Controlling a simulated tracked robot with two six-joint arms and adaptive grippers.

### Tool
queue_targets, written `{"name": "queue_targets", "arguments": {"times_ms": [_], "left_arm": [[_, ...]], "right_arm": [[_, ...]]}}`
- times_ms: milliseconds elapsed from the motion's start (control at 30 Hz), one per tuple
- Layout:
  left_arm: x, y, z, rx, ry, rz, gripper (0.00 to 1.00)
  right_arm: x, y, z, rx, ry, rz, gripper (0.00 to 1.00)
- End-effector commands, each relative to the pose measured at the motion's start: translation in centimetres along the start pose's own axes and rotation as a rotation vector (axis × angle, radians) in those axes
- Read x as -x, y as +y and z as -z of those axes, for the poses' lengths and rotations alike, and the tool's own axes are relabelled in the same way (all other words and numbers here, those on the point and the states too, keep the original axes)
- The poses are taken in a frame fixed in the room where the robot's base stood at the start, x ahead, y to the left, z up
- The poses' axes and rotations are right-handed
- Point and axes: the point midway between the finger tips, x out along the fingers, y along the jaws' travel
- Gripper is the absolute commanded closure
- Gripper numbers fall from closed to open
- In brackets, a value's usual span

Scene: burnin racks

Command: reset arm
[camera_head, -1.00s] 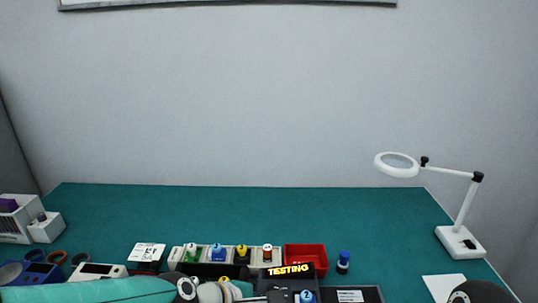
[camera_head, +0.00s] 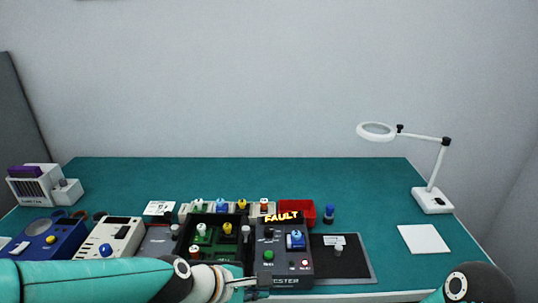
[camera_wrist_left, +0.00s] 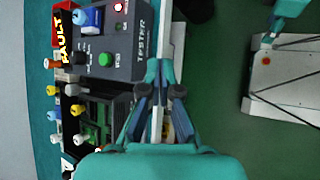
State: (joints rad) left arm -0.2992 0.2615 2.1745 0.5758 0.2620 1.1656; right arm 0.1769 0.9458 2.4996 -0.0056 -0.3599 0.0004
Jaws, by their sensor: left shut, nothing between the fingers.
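My left arm comes in from the left along the table's front edge in the head view. Its gripper (camera_head: 246,284) is in front of the tester (camera_head: 282,262), low in the picture. In the left wrist view the gripper (camera_wrist_left: 163,66) is shut with nothing between the fingers, beside the tester's front face (camera_wrist_left: 126,45). The tester's sign reads FAULT, with a red light lit and a blue numbered module (camera_head: 296,240) seated on it. My right arm shows only as a dark joint with a teal link at the bottom right; its gripper is out of frame.
A rack (camera_head: 188,246) with white and yellow knobbed modules stands left of the tester. The table's back is clear.

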Motion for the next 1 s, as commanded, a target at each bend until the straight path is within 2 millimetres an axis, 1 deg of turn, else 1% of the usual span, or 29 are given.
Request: {"name": "queue_targets", "arguments": {"times_ms": [33, 167, 267, 367, 467, 567, 600, 667, 700, 733, 800, 833, 900, 1000], "left_arm": [[-0.7, -0.5, 1.2, 0.024, 0.014, 0.02, 1.0], [-2.3, -2.4, 4.0, 0.075, 0.046, 0.078, 1.0], [-3.6, -4.3, 6.3, 0.11, 0.074, 0.131, 1.0], [-5.0, -6.8, 9.0, 0.137, 0.107, 0.192, 1.0], [-6.6, -10.3, 12.2, 0.133, 0.145, 0.27, 1.0], [-8.2, -15.5, 15.9, 0.07, 0.172, 0.374, 1.0], [-8.7, -17.9, 17.3, 0.02, 0.174, 0.419, 1.0], [-9.3, -21.8, 19.1, -0.087, 0.159, 0.488, 1.0], [-9.6, -24.3, 20.0, -0.182, 0.136, 0.529, 1.0], [-9.8, -26.1, 20.5, -0.268, 0.111, 0.557, 1.0], [-10.1, -28.8, 21.0, -0.474, 0.052, 0.585, 1.0], [-10.2, -29.4, 20.9, -0.562, 0.027, 0.586, 1.0], [-10.4, -29.9, 20.8, -0.76, -0.017, 0.571, 1.0], [-10.7, -29.1, 20.8, -0.99, -0.042, 0.525, 1.0]], "right_arm": [[0.0, 0.0, 0.0, 0.0, 0.001, 0.0, 0.45], [-0.1, 0.0, 0.0, 0.0, 0.001, 0.0, 0.45], [0.0, 0.0, 0.0, 0.0, 0.0, 0.0, 0.45], [0.0, 0.0, 0.0, 0.0, 0.0, 0.0, 0.45], [-0.1, 0.0, 0.0, 0.0, 0.0, 0.0, 0.45], [-0.1, 0.0, 0.0, 0.0, 0.0, 0.0, 0.45], [-0.1, 0.0, 0.0, 0.0, 0.0, 0.0, 0.45], [0.0, 0.0, 0.0, 0.0, 0.0, 0.0, 0.45], [0.0, 0.0, 0.0, 0.0, 0.0, 0.0, 0.45], [0.0, 0.0, 0.0, 0.0, 0.0, 0.0, 0.45], [0.0, 0.0, 0.0, 0.0, 0.0, 0.0, 0.45], [0.0, 0.0, 0.0, 0.0, 0.0, 0.0, 0.45], [0.0, 0.0, 0.0, 0.0, 0.0, 0.0, 0.45], [0.0, 0.0, 0.0, 0.0, 0.0, 0.0, 0.45]]}}
